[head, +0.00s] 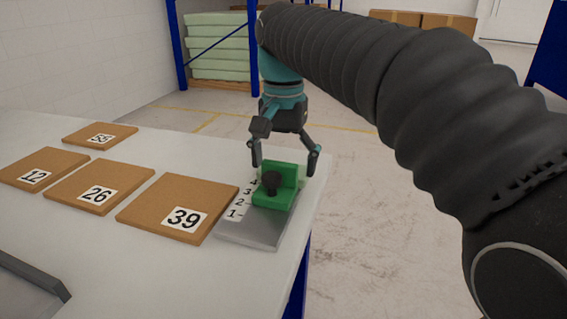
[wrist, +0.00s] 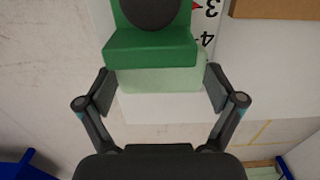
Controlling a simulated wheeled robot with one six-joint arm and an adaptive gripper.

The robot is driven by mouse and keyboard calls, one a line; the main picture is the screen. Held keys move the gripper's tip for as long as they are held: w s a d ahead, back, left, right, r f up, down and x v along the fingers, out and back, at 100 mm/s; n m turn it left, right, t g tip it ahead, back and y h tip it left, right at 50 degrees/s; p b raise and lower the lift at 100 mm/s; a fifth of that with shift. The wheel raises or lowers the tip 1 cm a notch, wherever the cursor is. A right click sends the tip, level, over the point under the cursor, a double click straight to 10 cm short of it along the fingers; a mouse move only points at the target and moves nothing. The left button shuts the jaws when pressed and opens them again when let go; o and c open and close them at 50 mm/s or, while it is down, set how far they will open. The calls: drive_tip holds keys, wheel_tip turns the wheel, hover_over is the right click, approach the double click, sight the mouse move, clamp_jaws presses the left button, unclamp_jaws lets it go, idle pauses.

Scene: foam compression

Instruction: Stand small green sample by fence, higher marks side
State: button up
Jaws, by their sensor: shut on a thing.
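A green fence (head: 272,197) with a black knob (head: 271,182) stands on a grey metal plate (head: 255,231) marked 1 to 4 along its left edge. In the wrist view the fence (wrist: 150,50) fills the top middle, with a red pointer (wrist: 196,6) near mark 3. The small pale green sample (wrist: 155,80) is on the fence's higher-marks side, close against it; I cannot tell whether they touch. My gripper (head: 284,170) has one finger at each end of the sample, shut on it; it also shows in the wrist view (wrist: 160,90). The fence mostly hides the sample in the head view.
Brown boards numbered 39 (head: 158,218), 26 (head: 80,193), 12 (head: 62,160) and 55 (head: 82,138) lie on the white table (head: 130,270) to the left. A grey tray (head: 25,290) is at the near left. The table's right edge is close to the plate.

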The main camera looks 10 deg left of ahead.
sight(284, 157)
drive_tip(key=shift+f, duration=0.1)
drive_tip(key=o, duration=0.6)
drive_tip(key=shift+c, duration=0.2)
wheel_tip(284, 157, up, 12)
drive_tip(key=p, duration=0.1)
idle(0.3)
